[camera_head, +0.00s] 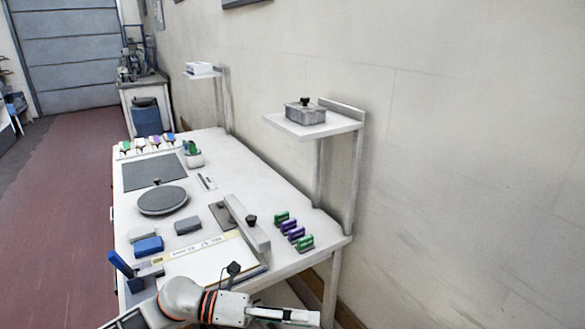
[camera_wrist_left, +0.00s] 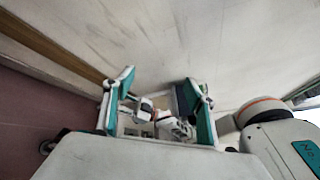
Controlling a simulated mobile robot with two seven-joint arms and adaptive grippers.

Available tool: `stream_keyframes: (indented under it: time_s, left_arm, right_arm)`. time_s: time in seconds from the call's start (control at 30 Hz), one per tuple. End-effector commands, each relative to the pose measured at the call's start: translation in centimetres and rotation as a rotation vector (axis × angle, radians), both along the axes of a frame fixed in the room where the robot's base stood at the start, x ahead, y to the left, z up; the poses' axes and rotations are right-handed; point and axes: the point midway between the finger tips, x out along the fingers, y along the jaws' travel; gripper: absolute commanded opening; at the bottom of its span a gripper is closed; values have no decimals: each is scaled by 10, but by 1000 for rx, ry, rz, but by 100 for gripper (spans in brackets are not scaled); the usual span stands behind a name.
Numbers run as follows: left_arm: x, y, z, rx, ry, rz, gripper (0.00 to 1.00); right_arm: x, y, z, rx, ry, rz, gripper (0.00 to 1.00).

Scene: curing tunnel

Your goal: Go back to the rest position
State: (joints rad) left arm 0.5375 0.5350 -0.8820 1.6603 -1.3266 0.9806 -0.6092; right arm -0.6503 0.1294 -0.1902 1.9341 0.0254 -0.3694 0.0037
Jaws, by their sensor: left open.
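My left arm comes in along the bottom of the head view, and its gripper (camera_head: 292,316) is beside the front right corner of the white workbench (camera_head: 262,188), partly cut by the lower frame edge. In the left wrist view the same gripper (camera_wrist_left: 160,98) has its two teal-edged fingers spread wide apart, with nothing held between them. Small white and grey parts show blurred beyond the fingers; I cannot tell what they are. My right gripper is in neither view.
The bench holds a grey round plate (camera_head: 162,200), a blue block (camera_head: 148,246), a grey press (camera_head: 246,222), and several green and purple clips. A raised shelf (camera_head: 330,125) carries a lidded metal box (camera_head: 304,114). The wall is close on the right; red floor (camera_head: 60,220) lies open left.

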Motion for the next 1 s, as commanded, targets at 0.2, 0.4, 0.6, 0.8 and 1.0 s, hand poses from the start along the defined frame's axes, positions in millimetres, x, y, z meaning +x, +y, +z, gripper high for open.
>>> stream_keyframes:
  time_s: [0.2,0.4,0.6,0.8,1.0]
  left_arm:
    - [14,-4,20,-364,390,316,56]
    - [37,47,-14,-629,804,652,56]
    - [25,124,-103,-832,1248,1020,56]
    - [-38,190,-201,-957,1628,1350,56]
    - [-99,224,-257,-1014,1853,1554,56]
  right_arm:
    - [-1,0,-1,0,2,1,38]
    - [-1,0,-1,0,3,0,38]
    - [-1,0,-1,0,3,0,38]
    - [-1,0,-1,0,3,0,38]
    - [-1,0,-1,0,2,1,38]
